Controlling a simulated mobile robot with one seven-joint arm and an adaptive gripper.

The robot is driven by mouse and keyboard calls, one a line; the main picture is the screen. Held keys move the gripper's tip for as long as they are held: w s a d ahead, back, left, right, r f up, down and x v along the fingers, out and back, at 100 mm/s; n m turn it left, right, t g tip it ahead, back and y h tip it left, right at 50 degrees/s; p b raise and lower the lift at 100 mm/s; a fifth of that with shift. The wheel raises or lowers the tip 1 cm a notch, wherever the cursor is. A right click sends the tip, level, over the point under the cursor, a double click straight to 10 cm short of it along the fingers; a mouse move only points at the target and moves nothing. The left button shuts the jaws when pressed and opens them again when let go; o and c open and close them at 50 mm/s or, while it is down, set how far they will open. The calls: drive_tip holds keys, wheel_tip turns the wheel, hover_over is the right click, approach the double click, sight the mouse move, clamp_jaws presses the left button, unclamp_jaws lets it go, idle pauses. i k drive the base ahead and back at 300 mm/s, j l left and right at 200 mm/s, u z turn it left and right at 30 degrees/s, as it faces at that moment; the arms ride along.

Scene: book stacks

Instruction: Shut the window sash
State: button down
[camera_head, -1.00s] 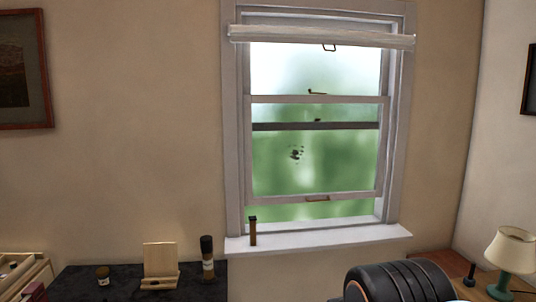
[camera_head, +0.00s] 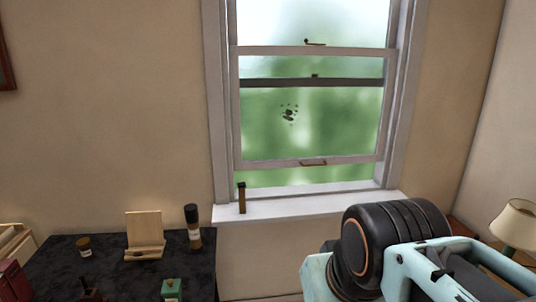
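The window sash (camera_head: 309,165) is the lower, white-framed pane of the window. It is raised, with an open gap between its bottom rail and the white sill (camera_head: 310,208). A small brass-coloured handle (camera_head: 313,163) sits on its bottom rail. Another catch (camera_head: 314,43) shows on the rail higher up. A narrow brown and black upright object (camera_head: 242,198) stands on the sill's left end, near the sash's path. My arm, with a black joint and pale blue links, shows at the lower right, below and right of the sash. My gripper's fingers are out of view.
A dark table at the lower left holds a wooden stand (camera_head: 144,236), a dark-capped bottle (camera_head: 193,228), a small jar (camera_head: 84,246) and a green box (camera_head: 172,289). A cream lampshade (camera_head: 516,222) stands at the right.

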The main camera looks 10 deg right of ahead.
sight(233, 51)
drive_tip(key=i+l, duration=0.4)
drive_tip(key=i, duration=0.15)
drive_tip(key=i+l, duration=0.35)
drive_tip(key=i, duration=0.2)
drive_tip(key=i+l, duration=0.4)
drive_tip(key=i, duration=0.15)
